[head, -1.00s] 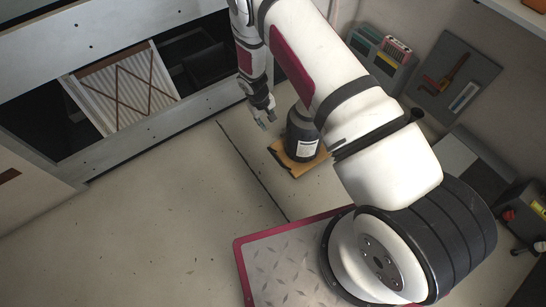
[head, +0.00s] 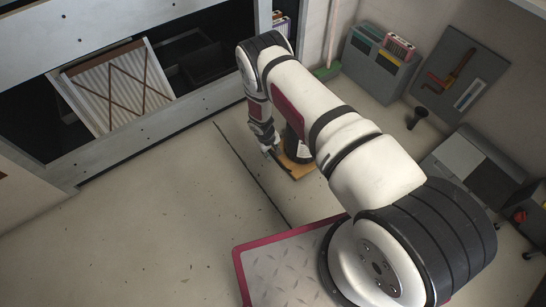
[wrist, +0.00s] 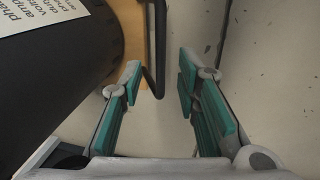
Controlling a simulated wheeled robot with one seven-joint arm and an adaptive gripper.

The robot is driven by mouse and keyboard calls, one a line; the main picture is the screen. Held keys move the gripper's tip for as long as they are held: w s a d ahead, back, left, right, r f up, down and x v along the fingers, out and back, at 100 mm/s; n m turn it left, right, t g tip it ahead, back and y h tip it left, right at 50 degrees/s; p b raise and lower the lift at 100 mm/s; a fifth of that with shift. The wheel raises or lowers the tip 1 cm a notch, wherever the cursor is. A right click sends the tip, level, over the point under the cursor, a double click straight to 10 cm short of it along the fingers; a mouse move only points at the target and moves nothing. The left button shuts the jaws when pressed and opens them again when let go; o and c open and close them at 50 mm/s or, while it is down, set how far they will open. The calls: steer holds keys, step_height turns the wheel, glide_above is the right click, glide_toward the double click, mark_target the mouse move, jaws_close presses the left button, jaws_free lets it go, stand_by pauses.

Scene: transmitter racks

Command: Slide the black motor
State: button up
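The black motor (head: 292,143) is a dark cylinder with a white label, on a tan wooden board (head: 298,171) on the floor. My arm hides much of it in the head view. In the wrist view the motor (wrist: 50,60) fills the left side, its printed label at the top. A thin black handle-like bar (wrist: 158,50) runs along the board's edge. My gripper (head: 268,152) is low beside the board; in the wrist view (wrist: 158,85) its green-padded fingers are apart. The bar's near end shows between the fingertips; I cannot tell whether either finger touches it.
A rack (head: 150,130) with a pleated panel (head: 120,85) stands at the left. Grey bins (head: 380,62), a tool board (head: 458,80) and a grey case (head: 470,165) line the right. The floor left of the board is open, crossed by a dark line.

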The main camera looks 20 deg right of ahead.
mark_target(274, 157)
steer(key=shift+w+d+f+b, duration=0.15)
steer(key=shift+f+b, duration=0.1)
steer(key=shift+f, duration=0.5)
steer(key=shift+s+d+f+b, duration=0.1)
steer(key=shift+f+b, duration=0.1)
steer(key=shift+f, duration=0.55)
jaws_close()
